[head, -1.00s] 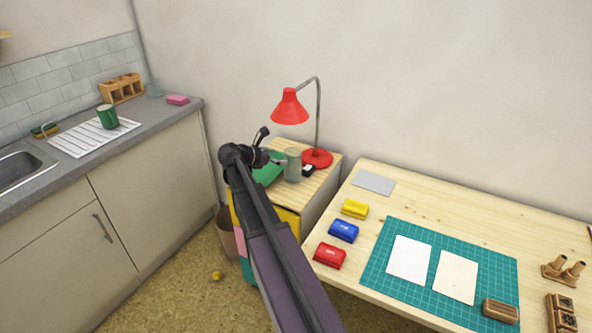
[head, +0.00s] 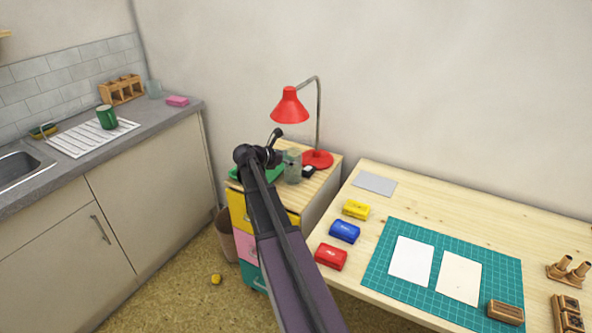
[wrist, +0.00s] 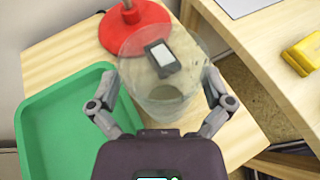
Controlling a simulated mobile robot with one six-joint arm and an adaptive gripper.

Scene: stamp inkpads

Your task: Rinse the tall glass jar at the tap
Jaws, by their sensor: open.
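A tall clear glass jar (head: 293,168) stands on the wooden top of a small drawer cabinet, and it fills the upper middle of the wrist view (wrist: 158,98). My gripper (wrist: 163,82) is open, with one finger on each side of the jar; I cannot tell whether they touch it. In the head view my gripper (head: 276,157) is just left of the jar, partly hidden by my wrist. The grey sink (head: 22,168) is at the far left edge. I cannot clearly make out the tap.
A green tray (wrist: 62,125) lies left of the jar. A red lamp (head: 318,158) and a small black-and-white block (head: 308,171) stand close behind it. The desk (head: 390,290) is right.

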